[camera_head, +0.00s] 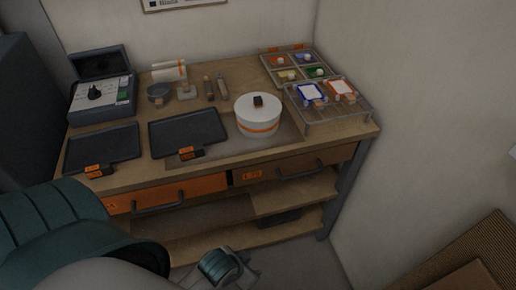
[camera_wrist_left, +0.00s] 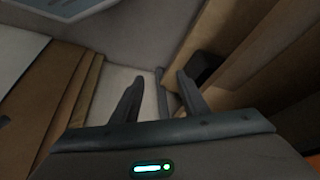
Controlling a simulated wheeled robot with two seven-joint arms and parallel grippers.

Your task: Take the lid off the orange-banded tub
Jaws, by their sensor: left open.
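The orange-banded tub (camera_head: 258,128) is a white round pot on the workbench, right of the middle, in the head view. Its white lid (camera_head: 245,103) is on it, with a dark knob (camera_head: 258,101) on top. My left gripper (camera_head: 240,272) is low in front of the bench, well below and apart from the tub, and partly hidden by its own wrist. In the left wrist view its two fingers (camera_wrist_left: 160,96) are spread with nothing between them. The tub does not show in that view. My right gripper is not in view.
Two dark trays (camera_head: 222,120) lie left of the tub. A wire rack (camera_head: 364,106) with two small framed pieces stands to its right, before a divided paint tray (camera_head: 267,58). Two handled tools lie behind.

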